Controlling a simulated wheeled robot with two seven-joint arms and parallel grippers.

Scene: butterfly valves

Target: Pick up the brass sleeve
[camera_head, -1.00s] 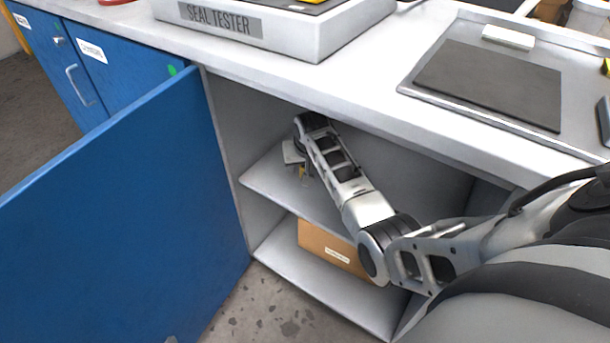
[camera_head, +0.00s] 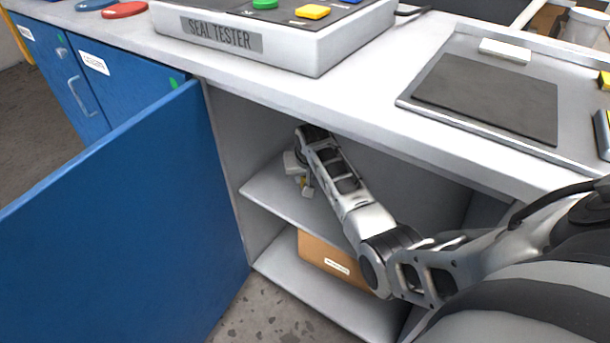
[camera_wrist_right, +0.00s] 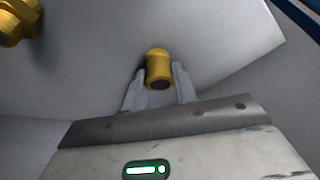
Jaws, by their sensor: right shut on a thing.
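The brass sleeve (camera_wrist_right: 158,66), a short yellow-gold cylinder with a dark open end, is between the two fingers of my right gripper (camera_wrist_right: 159,84) in the right wrist view. The fingers are shut on its sides. In the head view my right gripper (camera_head: 304,184) is inside the open cabinet, over the left part of the upper shelf. Only a small yellow patch shows there, mostly hidden by the gripper. I cannot tell whether the sleeve touches the shelf. My left gripper is not in view.
Another brass fitting (camera_wrist_right: 16,20) is at the upper left of the wrist view. The blue door (camera_head: 120,220) stands open at the left. The countertop (camera_head: 340,95) lies above my arm. A cardboard box (camera_head: 325,258) sits on the lower shelf (camera_head: 300,286).

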